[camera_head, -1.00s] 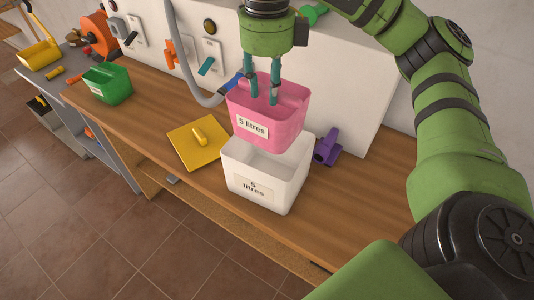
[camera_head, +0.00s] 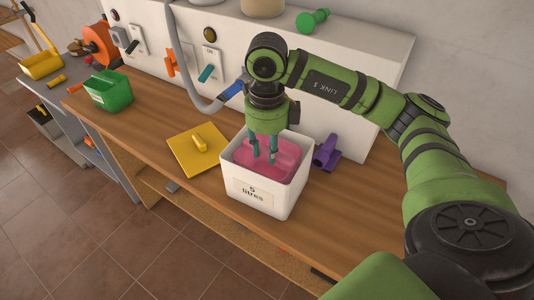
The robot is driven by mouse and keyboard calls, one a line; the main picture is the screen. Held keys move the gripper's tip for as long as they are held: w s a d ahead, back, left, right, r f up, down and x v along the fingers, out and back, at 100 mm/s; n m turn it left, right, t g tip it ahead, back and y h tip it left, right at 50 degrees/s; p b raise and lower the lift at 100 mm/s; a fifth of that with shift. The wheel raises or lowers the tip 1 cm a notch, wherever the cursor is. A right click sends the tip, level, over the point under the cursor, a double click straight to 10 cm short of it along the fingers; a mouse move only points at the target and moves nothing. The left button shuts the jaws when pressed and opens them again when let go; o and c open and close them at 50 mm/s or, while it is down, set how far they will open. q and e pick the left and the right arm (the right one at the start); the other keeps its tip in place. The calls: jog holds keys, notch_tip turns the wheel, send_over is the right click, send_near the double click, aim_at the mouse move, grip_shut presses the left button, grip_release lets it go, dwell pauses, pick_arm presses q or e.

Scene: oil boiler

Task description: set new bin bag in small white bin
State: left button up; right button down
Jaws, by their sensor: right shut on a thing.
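The small white bin (camera_head: 290,195) stands upright on the wooden worktop, with a "5 litres" label on its front. The pink bin bag (camera_head: 268,168) sits down inside the bin, below its rim; its lower part is hidden by the bin walls. My right gripper (camera_head: 264,160) reaches straight down into the bin opening. Its teal fingers are shut on the pink bin bag. My left gripper is not in view.
A yellow lid (camera_head: 198,148) lies left of the bin, and a purple fitting (camera_head: 326,153) is close on the right. A green bin (camera_head: 108,91) stands farther left. The white boiler panel (camera_head: 345,95) with a grey hose (camera_head: 190,95) rises behind.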

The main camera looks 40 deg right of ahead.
notch_tip(320, 180, down, 2)
jog(key=shift+f, duration=0.6)
jog(key=c, duration=0.9)
grip_release()
jog(key=shift+r, duration=0.1)
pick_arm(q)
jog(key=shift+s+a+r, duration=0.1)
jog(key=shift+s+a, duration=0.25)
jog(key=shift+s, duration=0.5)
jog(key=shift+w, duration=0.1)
